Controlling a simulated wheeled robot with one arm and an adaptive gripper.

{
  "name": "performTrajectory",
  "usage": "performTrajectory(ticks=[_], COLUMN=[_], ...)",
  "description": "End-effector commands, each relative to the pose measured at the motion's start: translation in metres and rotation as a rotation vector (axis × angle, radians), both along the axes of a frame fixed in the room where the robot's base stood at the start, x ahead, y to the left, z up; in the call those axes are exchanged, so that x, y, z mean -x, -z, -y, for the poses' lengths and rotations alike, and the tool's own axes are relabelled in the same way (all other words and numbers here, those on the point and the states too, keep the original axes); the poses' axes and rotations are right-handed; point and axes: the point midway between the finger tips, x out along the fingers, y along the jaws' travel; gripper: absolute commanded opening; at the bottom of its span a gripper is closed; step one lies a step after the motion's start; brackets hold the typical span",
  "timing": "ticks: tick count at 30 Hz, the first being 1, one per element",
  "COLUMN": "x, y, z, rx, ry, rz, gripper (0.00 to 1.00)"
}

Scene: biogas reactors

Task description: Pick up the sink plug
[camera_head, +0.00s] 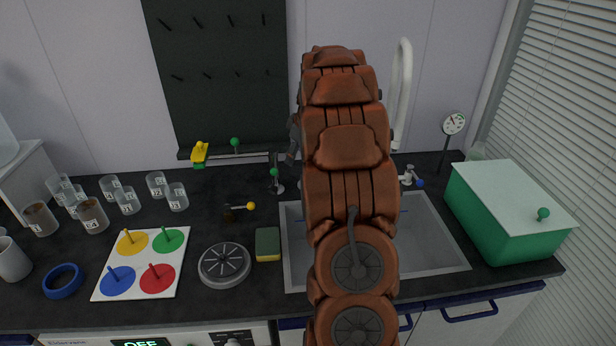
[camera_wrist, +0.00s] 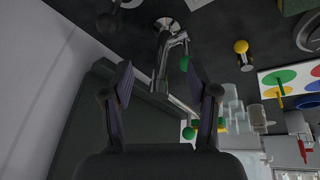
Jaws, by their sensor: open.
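A small dark piece with a yellow ball on a stem (camera_head: 240,207) lies on the black counter left of the sink; it may be the sink plug, but I cannot tell for sure. In the wrist view the yellow ball and stem (camera_wrist: 241,50) show at the upper right, outside my fingers. My gripper (camera_wrist: 160,76) is open and empty. In the head view it is mostly hidden behind my brown arm, near the back wall. A metal tap with a green knob (camera_wrist: 168,48) shows between and beyond the fingertips. The sink (camera_head: 432,235) is partly hidden by my arm.
A grey spoked disc (camera_head: 224,265) and a green-yellow sponge (camera_head: 267,244) lie left of the sink. A board with coloured discs (camera_head: 143,263) and several labelled beakers (camera_head: 93,215) stand farther left. A green box (camera_head: 510,225) stands right of the sink. A dark pegboard (camera_head: 220,80) is behind.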

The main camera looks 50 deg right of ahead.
Motion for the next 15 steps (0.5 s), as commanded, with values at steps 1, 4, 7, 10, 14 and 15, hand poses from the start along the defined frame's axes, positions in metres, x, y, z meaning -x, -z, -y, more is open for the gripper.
performTrajectory(ticks=[1, 4, 7, 10, 14, 15], x=[0.000, -0.001, 0.000, -0.001, -0.005, -0.006], y=[0.003, 0.007, 0.010, 0.012, 0.020, 0.024], z=[0.018, 0.044, 0.059, 0.066, 0.068, 0.068], rx=[0.012, 0.036, 0.051, 0.058, 0.060, 0.059], ry=[-0.002, -0.013, -0.022, -0.025, -0.027, -0.028], rz=[0.011, 0.032, 0.043, 0.049, 0.050, 0.049], gripper=[0.59, 0.59, 0.59, 0.59, 0.59, 0.59])
